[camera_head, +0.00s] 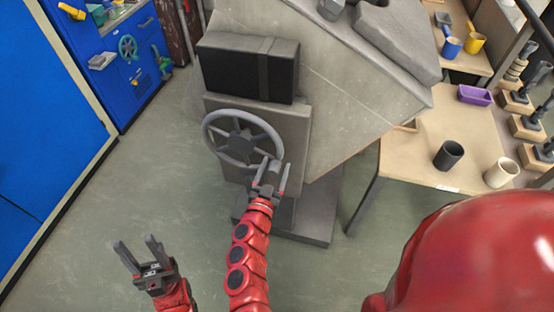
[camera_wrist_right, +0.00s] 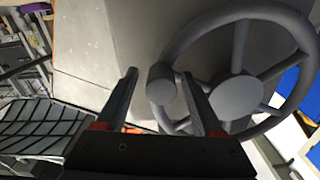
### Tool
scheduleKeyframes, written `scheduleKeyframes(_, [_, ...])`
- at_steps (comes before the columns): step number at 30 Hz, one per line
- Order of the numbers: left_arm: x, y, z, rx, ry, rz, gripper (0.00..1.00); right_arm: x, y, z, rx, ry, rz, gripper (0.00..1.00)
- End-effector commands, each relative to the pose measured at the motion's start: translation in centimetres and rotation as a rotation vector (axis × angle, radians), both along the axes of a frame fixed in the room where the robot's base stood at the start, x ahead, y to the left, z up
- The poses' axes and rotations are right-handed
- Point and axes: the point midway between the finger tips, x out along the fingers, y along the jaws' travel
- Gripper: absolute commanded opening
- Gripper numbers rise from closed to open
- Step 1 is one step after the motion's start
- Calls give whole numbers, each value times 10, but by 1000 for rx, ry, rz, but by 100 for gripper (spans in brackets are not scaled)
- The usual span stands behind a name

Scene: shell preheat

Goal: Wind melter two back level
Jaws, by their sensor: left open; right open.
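The grey melter (camera_head: 345,100) stands in the middle of the head view, its large body tilted. Its grey handwheel (camera_head: 207,122), with several spokes and a hub, faces me on the front plate; it also shows in the right wrist view (camera_wrist_right: 236,97). A round handle knob (camera_wrist_right: 161,86) sticks out from the wheel rim. My right gripper (camera_head: 272,170) is open at the wheel's lower right. In the wrist view the knob appears between its open fingers, nearer one finger; contact cannot be told. My left gripper (camera_head: 138,248) is open and empty above the floor, lower left.
A wooden table (camera_head: 410,157) at right carries a dark cup (camera_head: 448,155), a cream cup (camera_head: 502,173) and a purple tray (camera_head: 474,95). A blue cabinet (camera_head: 50,130) stands at left. The floor (camera_head: 150,190) between cabinet and melter is clear.

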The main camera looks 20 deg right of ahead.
Motion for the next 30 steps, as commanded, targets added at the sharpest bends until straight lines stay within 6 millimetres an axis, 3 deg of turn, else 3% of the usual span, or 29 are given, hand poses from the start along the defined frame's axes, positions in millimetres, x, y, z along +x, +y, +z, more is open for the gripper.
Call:
scheduleKeyframes(6, [0, 0, 3, 0, 0, 0, 50, 21, -13, 0, 1, 0, 2, 69])
scheduleKeyframes(16, [0, 0, 3, 0, 0, 0, 50, 24, -15, -1, 0, 1, 2, 69])
scheduleKeyframes(27, [0, 0, 2, 0, 0, 0, 50, 23, -15, -1, 0, 1, 1, 4])
scheduleKeyframes(30, [0, 0, 2, 0, 0, 0, 50, 23, -15, -1, 0, 1, 1, 0])
